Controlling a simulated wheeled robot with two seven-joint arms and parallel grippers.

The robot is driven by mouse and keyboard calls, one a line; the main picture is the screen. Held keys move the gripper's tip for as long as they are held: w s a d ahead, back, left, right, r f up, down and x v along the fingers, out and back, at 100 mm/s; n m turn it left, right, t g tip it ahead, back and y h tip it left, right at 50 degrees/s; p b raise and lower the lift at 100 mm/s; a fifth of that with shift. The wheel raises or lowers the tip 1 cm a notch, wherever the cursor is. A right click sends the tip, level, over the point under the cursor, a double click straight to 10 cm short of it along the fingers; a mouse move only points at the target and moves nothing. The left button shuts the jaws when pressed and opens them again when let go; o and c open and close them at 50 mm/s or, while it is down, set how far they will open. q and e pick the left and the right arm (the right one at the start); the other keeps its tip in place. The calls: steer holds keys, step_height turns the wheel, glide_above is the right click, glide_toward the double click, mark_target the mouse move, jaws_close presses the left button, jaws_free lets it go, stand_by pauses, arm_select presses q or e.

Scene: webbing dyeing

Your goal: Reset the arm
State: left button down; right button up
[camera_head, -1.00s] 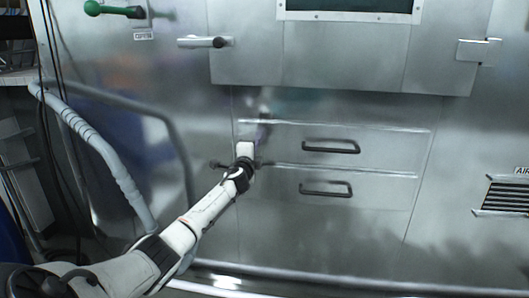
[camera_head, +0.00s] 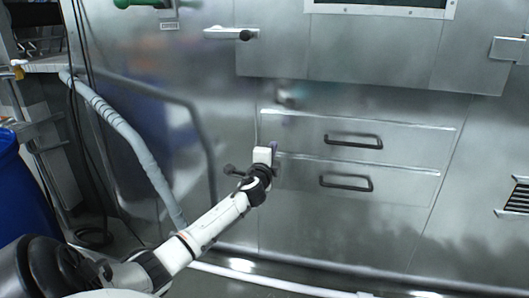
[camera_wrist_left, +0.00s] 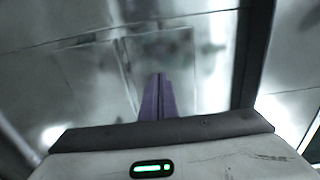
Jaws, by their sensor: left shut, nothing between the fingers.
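My left arm (camera_head: 205,228) is white and black and reaches from the lower left toward the metal machine front in the head view. My left gripper (camera_head: 275,149) is at its far end, in front of the left part of the two drawers. In the left wrist view its purple fingers (camera_wrist_left: 157,97) are together with nothing between them. I cannot tell the exact gap between the fingertips and the metal. My right arm and gripper do not show.
The metal front has an upper drawer handle (camera_head: 353,142), a lower drawer handle (camera_head: 346,183) and a lever handle (camera_head: 231,34). A grey hose (camera_head: 125,135) hangs at the left. A blue barrel (camera_head: 22,190) stands at the far left.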

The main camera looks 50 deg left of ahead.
arm_select(q)
steer(key=shift+p+v, duration=0.4)
steer(key=shift+v, duration=2.45)
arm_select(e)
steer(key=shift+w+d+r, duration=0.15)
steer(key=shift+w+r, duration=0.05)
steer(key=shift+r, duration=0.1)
